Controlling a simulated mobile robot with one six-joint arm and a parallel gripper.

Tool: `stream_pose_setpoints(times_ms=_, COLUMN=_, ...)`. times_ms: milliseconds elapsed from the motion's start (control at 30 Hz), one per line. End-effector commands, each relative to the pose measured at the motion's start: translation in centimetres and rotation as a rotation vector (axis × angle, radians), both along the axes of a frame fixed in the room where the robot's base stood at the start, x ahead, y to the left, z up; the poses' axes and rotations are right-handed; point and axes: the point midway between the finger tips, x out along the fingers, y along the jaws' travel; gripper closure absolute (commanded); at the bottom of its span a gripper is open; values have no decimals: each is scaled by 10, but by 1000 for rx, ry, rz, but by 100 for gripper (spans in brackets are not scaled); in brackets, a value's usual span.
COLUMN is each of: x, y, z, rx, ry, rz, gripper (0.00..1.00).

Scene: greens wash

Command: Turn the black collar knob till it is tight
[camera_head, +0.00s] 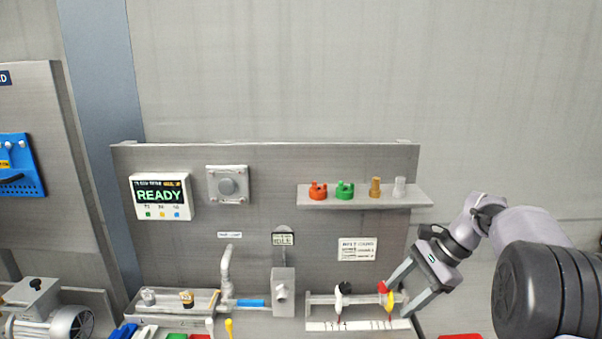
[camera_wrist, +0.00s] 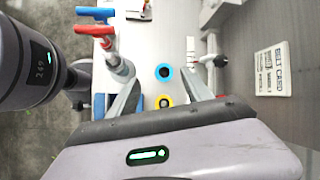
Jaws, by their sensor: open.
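The black knob (camera_head: 344,288) sits on the pale rail fixture at the lower right of the panel in the head view. In the wrist view a black-ended knob with a pale collar (camera_wrist: 220,60) shows right of my fingers. My gripper (camera_head: 397,299) is open at the right end of the fixture, beside the red and yellow part (camera_head: 385,290). In the wrist view my gripper (camera_wrist: 161,79) has its fingers spread, with a blue ring (camera_wrist: 164,72) and a yellow ring (camera_wrist: 164,100) in the gap. I see nothing held. How tight the knob is cannot be told.
A shelf (camera_head: 415,198) with red, green, brown and pale parts is above the fixture. A grey post (camera_head: 283,298) and blue-marked pipe (camera_head: 250,303) stand to its left. A READY display (camera_head: 160,196) and a white card (camera_head: 357,249) are on the panel.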

Motion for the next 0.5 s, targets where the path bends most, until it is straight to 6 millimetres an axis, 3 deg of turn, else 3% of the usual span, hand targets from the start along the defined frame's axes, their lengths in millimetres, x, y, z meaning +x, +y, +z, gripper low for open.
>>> stream_pose_setpoints(times_ms=167, x=-61, y=52, z=43, rx=-156, ry=-164, rz=180, gripper=42)
stream_pose_setpoints(times_ms=267, x=-125, y=85, z=57, rx=-281, ry=-303, rz=328, gripper=42)
stream_pose_setpoints(times_ms=400, x=-220, y=116, z=41, rx=-449, ry=-507, rz=535, gripper=42)
stream_pose_setpoints(times_ms=500, x=-265, y=124, z=18, rx=-534, ry=-617, rz=640, gripper=42)
